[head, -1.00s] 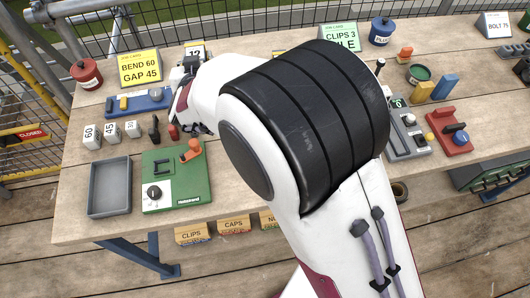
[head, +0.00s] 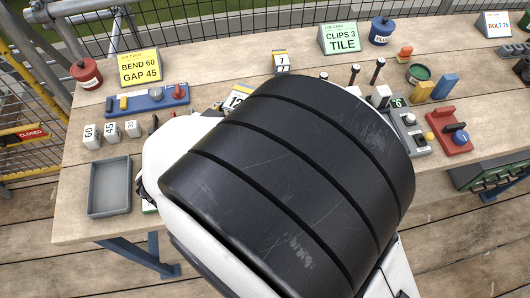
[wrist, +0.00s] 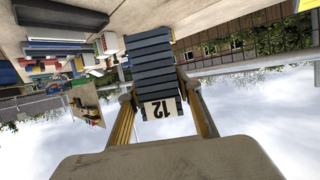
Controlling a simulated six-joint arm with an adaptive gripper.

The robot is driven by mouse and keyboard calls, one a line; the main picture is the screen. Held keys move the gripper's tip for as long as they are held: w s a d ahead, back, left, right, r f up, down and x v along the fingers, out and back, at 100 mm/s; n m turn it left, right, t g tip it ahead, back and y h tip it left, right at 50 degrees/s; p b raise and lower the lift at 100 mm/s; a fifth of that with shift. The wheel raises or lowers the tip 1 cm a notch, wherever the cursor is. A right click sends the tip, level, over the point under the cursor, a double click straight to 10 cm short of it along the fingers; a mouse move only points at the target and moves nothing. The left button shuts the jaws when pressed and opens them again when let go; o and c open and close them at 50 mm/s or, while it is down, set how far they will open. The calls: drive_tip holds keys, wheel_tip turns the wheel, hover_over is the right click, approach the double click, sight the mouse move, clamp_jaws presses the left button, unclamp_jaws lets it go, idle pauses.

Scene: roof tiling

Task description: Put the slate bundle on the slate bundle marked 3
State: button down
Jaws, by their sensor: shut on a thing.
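My gripper (wrist: 160,92) is shut on a grey slate bundle (wrist: 151,58) with a white end tag reading 12, in the wrist view. Its 12 tag also shows in the head view (head: 236,100), left of my arm's black joint and above the bench. My arm hides the gripper and most of the bundle there. A second slate bundle, tagged 7 (head: 281,64), stands at the back of the bench. I cannot make out a bundle marked 3 in either view; my arm covers much of the middle bench.
The wooden bench (head: 215,72) holds several sign cards, including a green CLIPS 3 TILE card (head: 342,39). A blue tool (head: 150,101), number blocks and a grey tray (head: 110,187) are at left. Red (head: 449,137) and grey tools are at right. Bare wood shows at back left.

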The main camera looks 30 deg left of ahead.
drive_tip(key=d, duration=0.2)
drive_tip(key=d+m+h, duration=0.1)
drive_tip(key=d, duration=0.1)
drive_tip(key=d+m+h, duration=0.1)
drive_tip(key=d, duration=0.1)
drive_tip(key=shift+w, duration=0.35)
wheel_tip(320, 180, down, 6)
idle(0.4)
drive_tip(key=shift+a+f, duration=0.1)
drive_tip(key=shift+f, duration=1.85)
drive_tip(key=shift+f, duration=0.15)
